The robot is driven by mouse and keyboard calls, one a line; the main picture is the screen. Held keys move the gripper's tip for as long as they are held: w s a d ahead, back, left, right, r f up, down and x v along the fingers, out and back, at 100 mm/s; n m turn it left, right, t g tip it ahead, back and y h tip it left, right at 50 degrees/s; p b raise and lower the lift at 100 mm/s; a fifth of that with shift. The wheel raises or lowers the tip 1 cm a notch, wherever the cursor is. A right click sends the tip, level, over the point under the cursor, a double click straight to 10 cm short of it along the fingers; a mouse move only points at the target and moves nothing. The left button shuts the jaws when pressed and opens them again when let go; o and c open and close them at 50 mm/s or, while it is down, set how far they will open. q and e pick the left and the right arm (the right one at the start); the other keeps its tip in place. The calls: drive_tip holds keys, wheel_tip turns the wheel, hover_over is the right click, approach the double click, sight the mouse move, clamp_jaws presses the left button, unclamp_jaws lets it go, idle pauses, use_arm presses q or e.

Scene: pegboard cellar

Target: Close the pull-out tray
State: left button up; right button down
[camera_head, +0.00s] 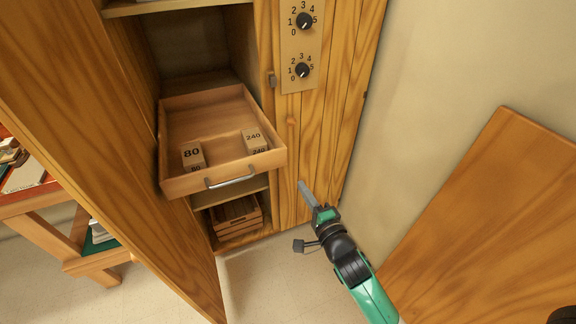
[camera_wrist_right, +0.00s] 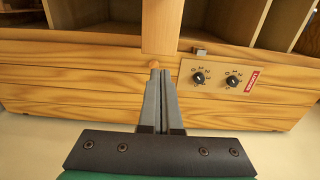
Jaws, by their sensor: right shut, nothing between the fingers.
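The pull-out tray (camera_head: 222,176) is a wooden drawer standing well out of the open cabinet, with a grey bar handle (camera_head: 231,177) on its front. Two wooden blocks lie in it, one marked 80 (camera_head: 193,156) and one marked 240 (camera_head: 254,140). My right gripper (camera_head: 302,186) is shut and empty, to the right of the tray's front and apart from it, before the cabinet's plank front. In the right wrist view its closed fingers (camera_wrist_right: 159,73) point at the wooden cabinet. My left gripper is not in view.
The cabinet door (camera_head: 120,150) stands open on the left. A knob panel (camera_head: 301,45) is above right of the tray; it also shows in the right wrist view (camera_wrist_right: 218,79). A slatted crate (camera_head: 236,217) sits below the tray. A wooden board (camera_head: 500,225) fills the right.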

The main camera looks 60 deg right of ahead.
sight(284, 157)
drive_tip(key=b+x, duration=0.2)
drive_tip(key=x, duration=0.9)
drive_tip(key=shift+d, duration=0.2)
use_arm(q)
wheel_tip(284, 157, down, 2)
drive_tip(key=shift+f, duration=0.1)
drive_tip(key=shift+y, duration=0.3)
